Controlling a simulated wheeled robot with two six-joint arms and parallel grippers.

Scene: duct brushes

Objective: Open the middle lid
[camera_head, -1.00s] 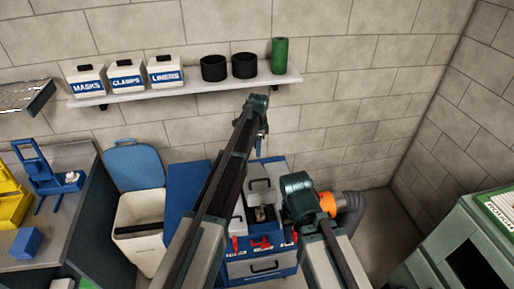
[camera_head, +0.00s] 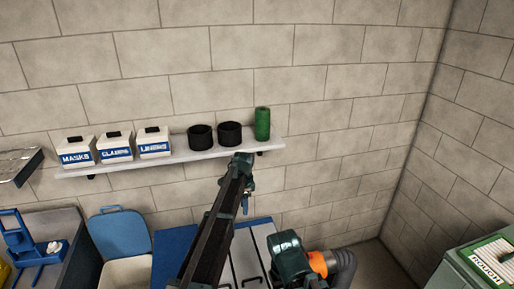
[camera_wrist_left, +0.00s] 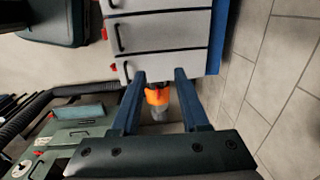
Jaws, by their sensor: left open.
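In the left wrist view a white and blue cabinet has three pale lids side by side, each with a black handle. The middle lid (camera_wrist_left: 165,36) looks flat and shut, its handle (camera_wrist_left: 121,38) near the left end. My left gripper (camera_wrist_left: 157,75) is open, its fingers apart, with nothing between them; the fingertips overlap the lid nearest them in the picture. In the head view the cabinet's lids (camera_head: 267,238) show in part behind my left arm. My right gripper is not in view.
An orange duct fitting (camera_head: 318,263) and grey hose (camera_head: 342,268) sit right of the cabinet. A white bin with a raised blue lid (camera_head: 118,233) stands left. A wall shelf (camera_head: 190,155) holds labelled boxes, black cups and a green roll.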

